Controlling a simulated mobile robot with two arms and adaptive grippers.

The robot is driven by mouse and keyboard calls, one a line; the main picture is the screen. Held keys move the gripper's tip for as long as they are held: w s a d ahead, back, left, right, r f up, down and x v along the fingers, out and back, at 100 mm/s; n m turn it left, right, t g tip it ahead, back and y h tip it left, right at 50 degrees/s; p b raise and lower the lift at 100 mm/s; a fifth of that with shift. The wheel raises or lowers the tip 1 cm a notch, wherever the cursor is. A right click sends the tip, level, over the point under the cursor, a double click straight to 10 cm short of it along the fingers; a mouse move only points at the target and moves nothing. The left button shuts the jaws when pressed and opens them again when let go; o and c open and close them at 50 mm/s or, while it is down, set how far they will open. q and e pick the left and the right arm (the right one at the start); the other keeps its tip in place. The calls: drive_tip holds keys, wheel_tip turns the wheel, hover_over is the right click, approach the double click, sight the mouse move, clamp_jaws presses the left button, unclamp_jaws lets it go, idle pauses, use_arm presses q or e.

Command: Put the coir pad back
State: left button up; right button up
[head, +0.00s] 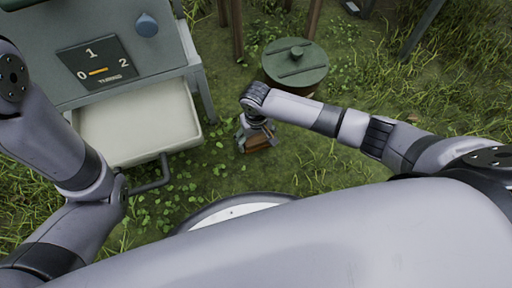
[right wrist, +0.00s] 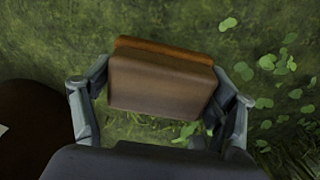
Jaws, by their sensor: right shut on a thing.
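My right gripper (head: 257,133) is shut on a brown block with an orange-brown layer along one edge, which looks like the coir pad (head: 258,146). The gripper is over the grass, in front of a green-lidded round container. In the right wrist view the coir pad (right wrist: 160,82) sits between the two fingers of the gripper (right wrist: 160,108), with grass behind it. I cannot tell how high it is above the ground. My left arm shows at the left of the head view, but its gripper is not seen.
A grey-green machine (head: 60,25) with a blue knob and a 0-1-2 plate stands at the upper left, with a pale tray (head: 140,125) below. Wooden posts (head: 236,30) stand behind. Grass lies open at the right.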

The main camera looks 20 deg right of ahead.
sight(256, 145)
wheel_tip(256, 145, down, 5)
drive_tip(key=b, duration=0.3)
drive_tip(key=shift+r, duration=0.35)
drive_tip(key=o, duration=1.2)
drive_tip(key=shift+f, duration=0.2)
